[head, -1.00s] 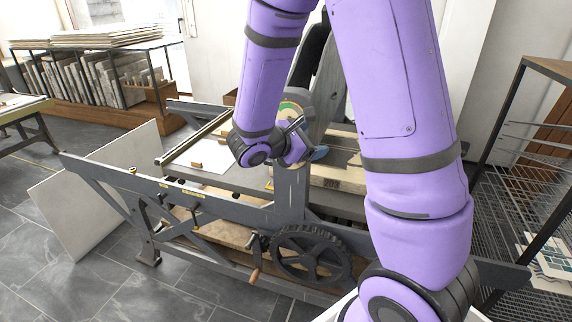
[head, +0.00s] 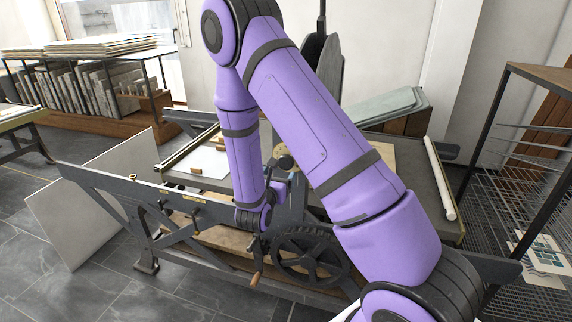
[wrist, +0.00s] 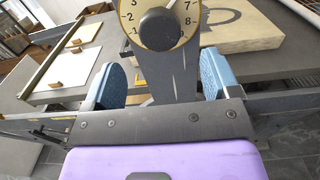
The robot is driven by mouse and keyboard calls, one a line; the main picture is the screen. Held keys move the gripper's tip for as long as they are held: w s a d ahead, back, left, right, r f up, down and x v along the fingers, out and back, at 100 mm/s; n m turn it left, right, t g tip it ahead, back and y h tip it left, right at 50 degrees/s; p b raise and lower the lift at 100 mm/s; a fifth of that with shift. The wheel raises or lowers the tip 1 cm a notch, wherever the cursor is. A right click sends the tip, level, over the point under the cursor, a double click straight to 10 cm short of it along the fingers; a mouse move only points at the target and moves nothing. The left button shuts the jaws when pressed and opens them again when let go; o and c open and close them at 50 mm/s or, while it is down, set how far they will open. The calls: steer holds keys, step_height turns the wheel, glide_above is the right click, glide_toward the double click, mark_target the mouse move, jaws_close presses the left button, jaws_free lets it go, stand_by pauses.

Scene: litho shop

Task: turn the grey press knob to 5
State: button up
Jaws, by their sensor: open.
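The grey press knob (wrist: 160,29) shows in the wrist view at the top middle. It sits on a pale round dial (wrist: 128,10) with dark numbers; 1, 2 and 3 show on the left and 7 and 8 on the right. A white mark shows at the knob's top edge, and the dial's top is cut off. My gripper (wrist: 164,82) is open and empty, with its blue-padded fingers wide apart below the knob, either side of the grey post (wrist: 172,82). In the head view my arm covers much of the dial area, and I cannot make out the fingers.
The press frame (head: 160,193) with its spoked wheel (head: 310,258) stands in front of me. A pale stone slab (wrist: 240,27) lies right of the dial. A wire rack (head: 500,190) stands at the right. A white board (head: 95,205) leans at the left.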

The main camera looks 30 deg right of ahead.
mark_target(285, 165)
steer(key=x, duration=0.8)
steer(key=shift+w+d, duration=0.1)
steer(key=shift+c, duration=0.5)
steer(key=c, duration=0.8)
steer(key=shift+n, duration=2.8)
steer(key=o, duration=0.9)
